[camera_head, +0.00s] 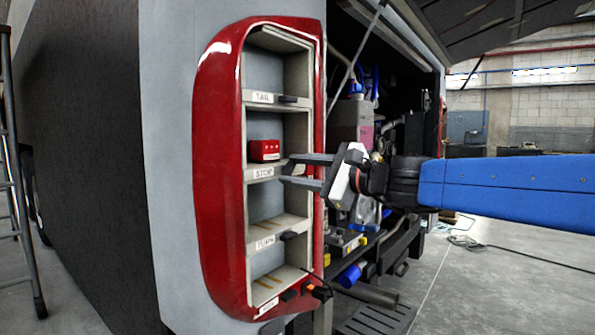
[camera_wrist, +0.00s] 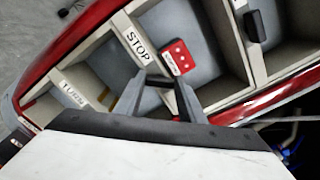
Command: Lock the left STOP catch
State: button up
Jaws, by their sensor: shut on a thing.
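The left lamp housing (camera_head: 222,170) is red-rimmed with grey stacked compartments. Its STOP label (camera_head: 264,173) sits on the divider below a compartment holding a red block (camera_head: 264,150). In the wrist view the STOP label (camera_wrist: 138,45) is beside the red block (camera_wrist: 178,58). My gripper (camera_head: 287,169) reaches in from the right, its two fingers at the right end of the STOP divider. In the wrist view my gripper (camera_wrist: 158,80) is shut on the dark STOP catch (camera_wrist: 160,83), mostly hidden between the fingers. I cannot tell the catch's exact angle.
A dark catch sits by the TAIL label (camera_head: 288,98), another by the TURN label (camera_head: 288,236). An open engine bay (camera_head: 380,130) lies behind my gripper. A ladder (camera_head: 15,170) stands at far left; the floor at right is mostly clear.

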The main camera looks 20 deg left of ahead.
jog(key=n, duration=0.4)
jog(key=shift+f+n, duration=0.2)
jog(key=shift+n, duration=1.7)
jog(key=shift+f, duration=0.1)
jog(key=o, duration=1)
jog(key=shift+o, duration=0.2)
jog(key=shift+s, duration=0.1)
jog(key=v, duration=1.7)
jog(key=shift+d, duration=0.25)
jog(key=shift+s, duration=0.1)
